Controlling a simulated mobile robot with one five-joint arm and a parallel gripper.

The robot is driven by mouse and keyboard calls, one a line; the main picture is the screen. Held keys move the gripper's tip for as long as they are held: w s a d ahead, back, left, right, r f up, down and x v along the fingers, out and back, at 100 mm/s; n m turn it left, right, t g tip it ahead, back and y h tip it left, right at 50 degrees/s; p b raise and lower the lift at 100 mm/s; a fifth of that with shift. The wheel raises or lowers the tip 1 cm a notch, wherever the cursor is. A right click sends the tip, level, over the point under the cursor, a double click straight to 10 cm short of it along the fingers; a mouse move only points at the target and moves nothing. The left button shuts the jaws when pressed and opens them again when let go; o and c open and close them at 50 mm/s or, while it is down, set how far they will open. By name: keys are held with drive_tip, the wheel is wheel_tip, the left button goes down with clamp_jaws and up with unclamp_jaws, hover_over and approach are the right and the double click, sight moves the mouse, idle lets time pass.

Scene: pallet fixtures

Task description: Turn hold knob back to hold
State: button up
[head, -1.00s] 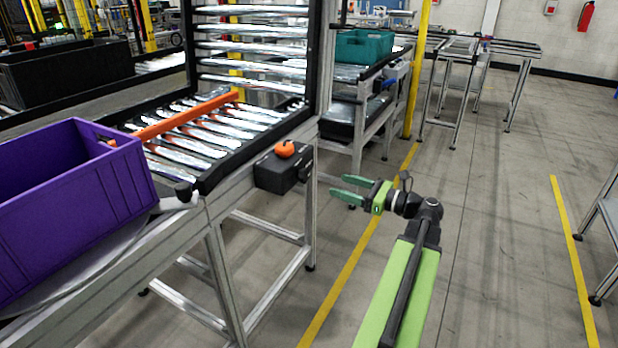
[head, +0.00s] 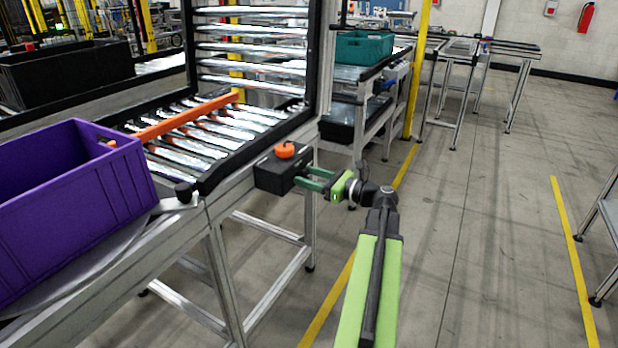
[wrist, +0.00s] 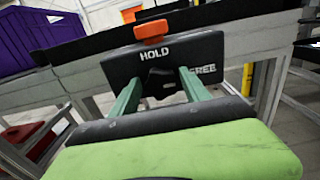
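A black control box (head: 270,176) is mounted on the side of the conveyor frame, with an orange button-like cap (head: 285,151) on top. In the wrist view the box face (wrist: 118,66) carries the words HOLD at top and FREE at right. A dark knob (wrist: 163,77) shows on that face under HOLD; which way it points I cannot tell. My gripper (head: 309,178) is at the right side of the box, facing this face. In the wrist view its two green fingers (wrist: 158,80) are apart, one on each side of the knob. Contact with the knob cannot be made out.
A purple crate (head: 75,208) stands on the conveyor at left. An orange bar (head: 185,117) lies across the rollers. A teal crate (head: 364,47) sits on a further stand.

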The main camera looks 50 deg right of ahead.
drive_tip(key=c, duration=1.1)
drive_tip(key=shift+o, duration=0.2)
drive_tip(key=n, duration=0.4)
drive_tip(key=shift+a+n, duration=0.1)
drive_tip(key=shift+n, duration=0.3)
drive_tip(key=n, duration=0.4)
drive_tip(key=shift+a+f+n, duration=0.1)
drive_tip(key=shift+n, duration=0.2)
drive_tip(key=shift+s+f+n, duration=0.1)
drive_tip(key=shift+n, duration=2.05)
drive_tip(key=shift+f+n, duration=0.1)
drive_tip(key=shift+n, duration=2.05)
